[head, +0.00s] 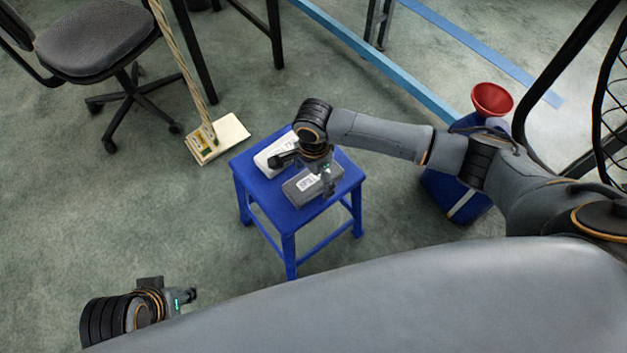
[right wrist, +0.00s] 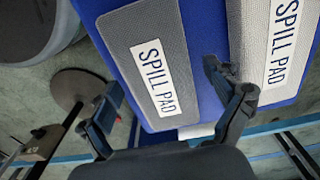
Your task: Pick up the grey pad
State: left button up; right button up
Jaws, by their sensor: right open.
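The grey pad (head: 297,194) lies flat on the blue stool (head: 243,172), at its near side, with a white label. In the right wrist view the grey pad (right wrist: 140,32) reads "SPILL PAD". My right gripper (head: 326,178) is above it and hides part of it. In the wrist view the right gripper (right wrist: 162,80) is open and empty, its fingers apart on either side of the grey pad's near end; I cannot tell their height above it. My left gripper (head: 188,296) is low at the left, away from the stool; its jaws are unclear.
A white pad (head: 268,158), also labelled "SPILL PAD" in the wrist view (right wrist: 285,25), lies beside the grey one. A blue container (head: 455,197) with a red funnel (head: 492,99) stands right of the stool.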

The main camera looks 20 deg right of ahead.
jog(key=c, duration=1.2)
jog(key=shift+c, duration=0.3)
